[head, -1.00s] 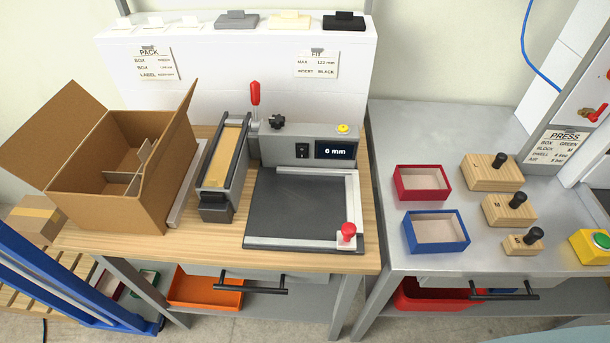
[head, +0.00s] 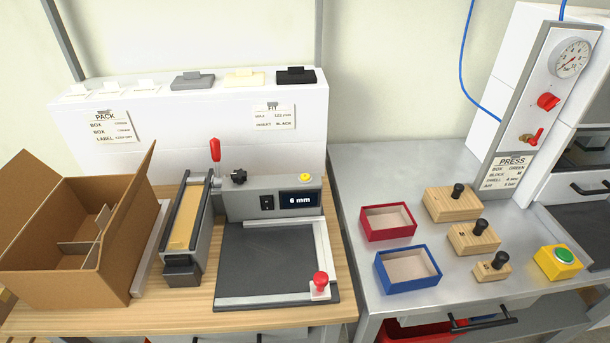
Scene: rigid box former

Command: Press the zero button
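The measuring device (head: 245,205) stands on the wooden bench, with a display (head: 300,199) that reads 6 mm. A small yellow button (head: 305,178) sits on top of its housing, just above the display; no label on it can be read, so I cannot tell for certain that it is the zero button. A black switch (head: 266,202) is left of the display. A dark plate (head: 262,264) in a light frame lies in front, with a red knob (head: 320,280) at its front right corner. Neither of my grippers is in view.
An open cardboard box (head: 70,250) stands at the left of the bench (head: 150,320). On the grey table (head: 365,180) at right are a red tray (head: 388,222), a blue tray (head: 408,269), several wooden blocks (head: 455,203) and a yellow box with a green button (head: 558,262).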

